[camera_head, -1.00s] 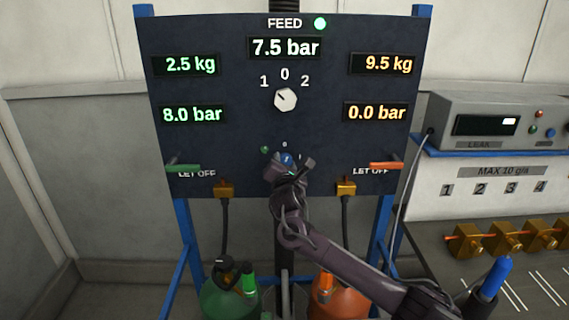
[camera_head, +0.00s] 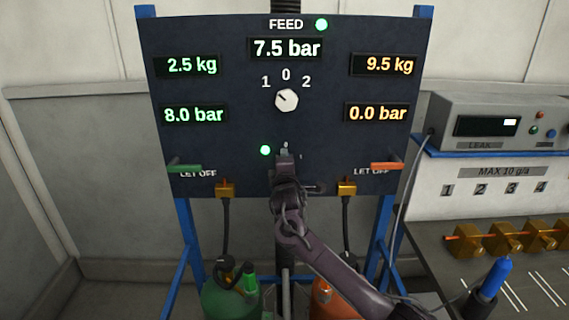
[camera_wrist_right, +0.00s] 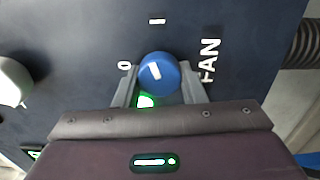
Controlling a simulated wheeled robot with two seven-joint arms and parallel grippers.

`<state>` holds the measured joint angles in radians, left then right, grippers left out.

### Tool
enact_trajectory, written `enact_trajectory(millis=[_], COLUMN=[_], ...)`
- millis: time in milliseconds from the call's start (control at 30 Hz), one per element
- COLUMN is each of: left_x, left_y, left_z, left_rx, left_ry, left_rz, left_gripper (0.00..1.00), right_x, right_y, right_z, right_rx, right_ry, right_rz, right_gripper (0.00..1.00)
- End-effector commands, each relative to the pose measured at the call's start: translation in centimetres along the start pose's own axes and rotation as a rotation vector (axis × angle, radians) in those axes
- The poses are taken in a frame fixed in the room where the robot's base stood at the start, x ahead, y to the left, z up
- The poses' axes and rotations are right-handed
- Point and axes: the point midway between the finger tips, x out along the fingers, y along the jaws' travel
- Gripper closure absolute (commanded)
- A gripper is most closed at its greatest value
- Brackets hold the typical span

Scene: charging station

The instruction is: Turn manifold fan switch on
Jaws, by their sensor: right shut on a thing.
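The fan switch is a round blue knob (camera_wrist_right: 165,78) with a white pointer mark, on the dark panel beside the word FAN in the right wrist view. Its mark slants to the upper left, between the 0 (camera_wrist_right: 124,65) and the I (camera_wrist_right: 157,21). My right gripper (camera_wrist_right: 160,82) has one finger on each side of the knob and is shut on it. In the head view my right gripper (camera_head: 286,163) hides the knob. A small lamp (camera_head: 265,150) left of it glows bright green. My left gripper is not in view.
Above is a white selector knob (camera_head: 286,100) marked 1, 0, 2. Green (camera_head: 184,167) and orange (camera_head: 387,165) levers stick out at the panel's sides. Gas bottles stand below, and a bench with brass valves (camera_head: 470,243) is at the right.

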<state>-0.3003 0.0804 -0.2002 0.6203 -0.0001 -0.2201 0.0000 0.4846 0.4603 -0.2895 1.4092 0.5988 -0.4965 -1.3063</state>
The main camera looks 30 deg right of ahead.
Motion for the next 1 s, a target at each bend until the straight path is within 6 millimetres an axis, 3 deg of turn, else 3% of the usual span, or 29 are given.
enact_trajectory(millis=[400, 1000], left_x=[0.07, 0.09], left_y=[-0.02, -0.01], left_z=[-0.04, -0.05], left_rx=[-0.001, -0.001], left_ry=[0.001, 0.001], left_rz=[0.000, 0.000], left_gripper=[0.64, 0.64], right_x=[-0.03, -0.05], right_y=[-0.20, -0.28], right_z=[0.04, 0.00], right_rx=[0.258, 0.325], right_ry=[-0.002, -0.002], right_rz=[-0.005, -0.007], right_gripper=[0.86, 0.86])
